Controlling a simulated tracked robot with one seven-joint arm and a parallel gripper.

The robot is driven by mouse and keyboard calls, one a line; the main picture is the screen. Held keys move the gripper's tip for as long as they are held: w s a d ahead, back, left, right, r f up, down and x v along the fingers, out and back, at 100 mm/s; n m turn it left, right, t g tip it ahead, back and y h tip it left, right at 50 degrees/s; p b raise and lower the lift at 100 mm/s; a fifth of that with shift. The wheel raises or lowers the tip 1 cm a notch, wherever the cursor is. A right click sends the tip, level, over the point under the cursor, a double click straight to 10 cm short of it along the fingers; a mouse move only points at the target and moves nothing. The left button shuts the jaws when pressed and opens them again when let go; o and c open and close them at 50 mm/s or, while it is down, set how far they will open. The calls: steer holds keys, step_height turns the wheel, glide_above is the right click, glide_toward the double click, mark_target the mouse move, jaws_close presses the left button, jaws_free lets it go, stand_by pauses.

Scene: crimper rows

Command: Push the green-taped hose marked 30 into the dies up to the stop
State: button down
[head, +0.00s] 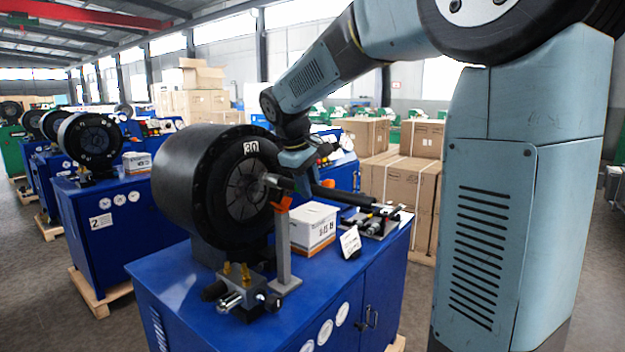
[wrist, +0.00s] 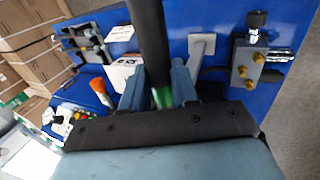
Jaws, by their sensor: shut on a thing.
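The black hose (head: 345,195) lies roughly level in my gripper (head: 305,184), its free end reaching right. My gripper is shut on it; in the wrist view the hose (wrist: 150,40) runs between the two fingers, and a bit of green tape (wrist: 162,97) shows there. The crimper head (head: 200,185) is a big black drum with a 30 plate (head: 251,147) above its dies (head: 243,188). A grey metal fitting (head: 277,182) at the hose's left end is at the die opening; how deep it sits, and the stop, I cannot see.
A grey post (head: 283,245) with an orange tip stands before the dies. A valve block (head: 240,292) with brass fittings, a white box (head: 308,228), a small card (head: 350,241) and a tool tray (head: 385,222) stand on the blue cabinet (head: 200,300). Other crimpers stand at left.

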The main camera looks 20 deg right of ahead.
steer(key=w+a+f, duration=0.3)
steer(key=w+f, duration=0.1)
steer(key=w, duration=0.1)
steer(key=shift+a+f, duration=0.3)
stand_by(0.6)
steer(key=shift+f, duration=0.4)
stand_by(0.9)
jaws_free()
stand_by(0.7)
steer(key=v, duration=0.7)
stand_by(1.2)
steer(key=shift+c, duration=0.5)
